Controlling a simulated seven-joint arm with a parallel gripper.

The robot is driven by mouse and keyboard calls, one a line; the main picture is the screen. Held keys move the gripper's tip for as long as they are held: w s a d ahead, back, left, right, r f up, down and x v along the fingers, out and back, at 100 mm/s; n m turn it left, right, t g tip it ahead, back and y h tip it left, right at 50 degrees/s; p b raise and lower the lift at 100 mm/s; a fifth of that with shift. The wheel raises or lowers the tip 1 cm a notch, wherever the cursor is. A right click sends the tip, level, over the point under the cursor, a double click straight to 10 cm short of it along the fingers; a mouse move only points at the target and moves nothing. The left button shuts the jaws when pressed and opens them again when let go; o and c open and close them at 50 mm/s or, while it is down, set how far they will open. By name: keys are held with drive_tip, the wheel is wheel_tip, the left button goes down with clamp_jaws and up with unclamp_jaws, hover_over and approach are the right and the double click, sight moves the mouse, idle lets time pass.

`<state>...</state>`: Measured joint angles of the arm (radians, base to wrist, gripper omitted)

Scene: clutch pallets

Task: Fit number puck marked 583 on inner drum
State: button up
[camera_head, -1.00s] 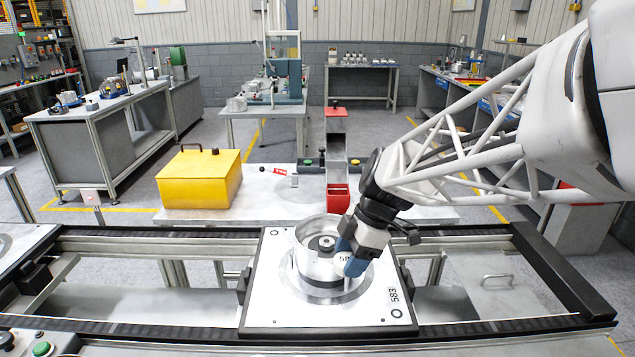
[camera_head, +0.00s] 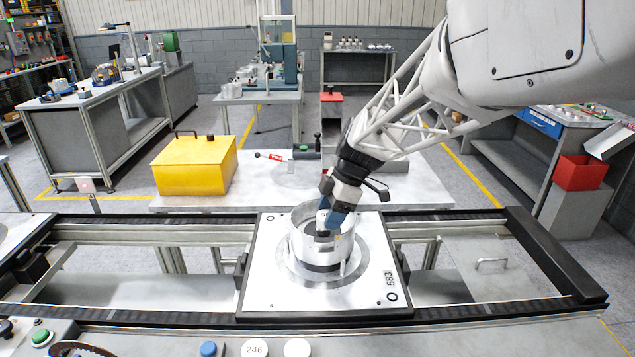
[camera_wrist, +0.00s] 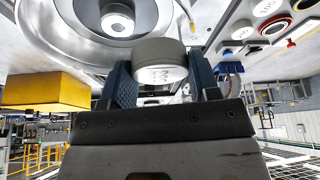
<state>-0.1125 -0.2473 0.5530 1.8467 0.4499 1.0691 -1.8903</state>
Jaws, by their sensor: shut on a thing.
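A silver drum (camera_head: 301,248), ring-shaped with an open top, stands on a white pallet (camera_head: 270,297) marked 583. My gripper (camera_head: 326,224) is over the drum's opening, its blue fingertips at or just inside the rim. The wrist view shows my gripper (camera_wrist: 160,80) shut on a short grey round puck (camera_wrist: 159,50) with a pale face. Its marking is too small to read. The drum (camera_wrist: 62,45) and a round central post (camera_wrist: 117,22) show at the upper left, apart from the puck there. The fingers hide part of the drum's inside in the head view.
A yellow box (camera_head: 195,165) stands on the white table behind the rails. Black rails flank the pallet. In front are a puck marked 246 (camera_head: 254,349), a white disc (camera_head: 297,348), a blue button (camera_head: 208,349) and a green button (camera_head: 41,337).

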sight(325, 215)
drive_tip(key=shift+w+a+f, duration=0.1)
drive_tip(key=shift+w+a, duration=0.05)
drive_tip(key=shift+w, duration=0.6)
drive_tip(key=shift+w+a+f, duration=0.1)
drive_tip(key=shift+w+a, duration=0.1)
drive_tip(key=shift+w, duration=0.5)
drive_tip(key=shift+w+a, duration=0.15)
drive_tip(key=shift+w, duration=0.6)
drive_tip(key=shift+f, duration=1.75)
drive_tip(key=shift+f, duration=0.6)
drive_tip(key=o, duration=0.9)
drive_tip(key=shift+r, duration=0.15)
